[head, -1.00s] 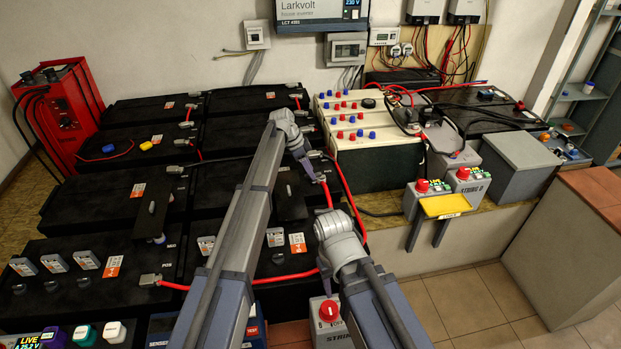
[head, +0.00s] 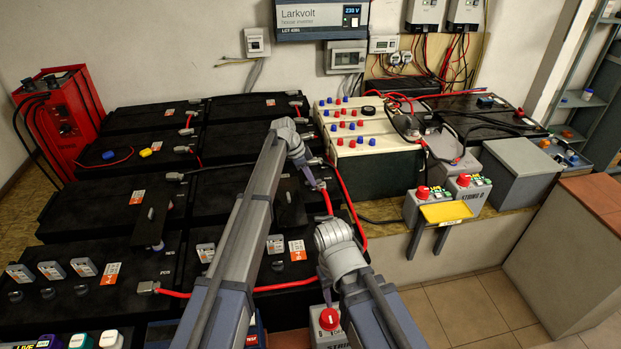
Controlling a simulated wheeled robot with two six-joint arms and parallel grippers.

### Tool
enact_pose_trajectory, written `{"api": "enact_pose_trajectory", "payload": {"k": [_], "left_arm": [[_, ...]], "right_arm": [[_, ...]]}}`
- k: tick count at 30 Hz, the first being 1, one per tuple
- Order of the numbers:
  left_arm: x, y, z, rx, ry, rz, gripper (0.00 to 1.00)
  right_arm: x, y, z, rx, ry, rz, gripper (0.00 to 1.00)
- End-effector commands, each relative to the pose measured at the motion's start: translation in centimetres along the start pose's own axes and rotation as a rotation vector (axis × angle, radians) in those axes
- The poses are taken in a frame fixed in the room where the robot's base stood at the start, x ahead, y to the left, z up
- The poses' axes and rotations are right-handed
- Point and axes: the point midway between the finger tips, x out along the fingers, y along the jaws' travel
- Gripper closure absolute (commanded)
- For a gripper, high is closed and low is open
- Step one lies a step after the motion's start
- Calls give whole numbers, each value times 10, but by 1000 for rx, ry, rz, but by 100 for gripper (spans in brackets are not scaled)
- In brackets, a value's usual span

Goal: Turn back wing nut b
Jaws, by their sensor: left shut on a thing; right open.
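My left gripper (head: 319,186) reaches in over the batteries and points down at the upper end of a short red cable (head: 327,203) on a black battery. It is shut on a small part there, at the place of a wing nut. The fingers hide most of it, and I cannot read a letter b on it. My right gripper (head: 325,292) is open and points down, above and apart from a red rotary knob (head: 329,319) on a grey box at the front.
Several black batteries (head: 90,205) fill the left, with loose red cables and upright tags. A cream battery bank (head: 375,165) stands right of my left gripper. Tiled floor (head: 480,305) is free at lower right.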

Motion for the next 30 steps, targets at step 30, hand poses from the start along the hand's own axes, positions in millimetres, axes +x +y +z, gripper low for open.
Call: {"api": "enact_pose_trajectory", "payload": {"k": [30], "left_arm": [[0, 7, -1, -474, 0, -197, 100]], "right_arm": [[0, 0, 0, 0, 0, 0, 50]]}}
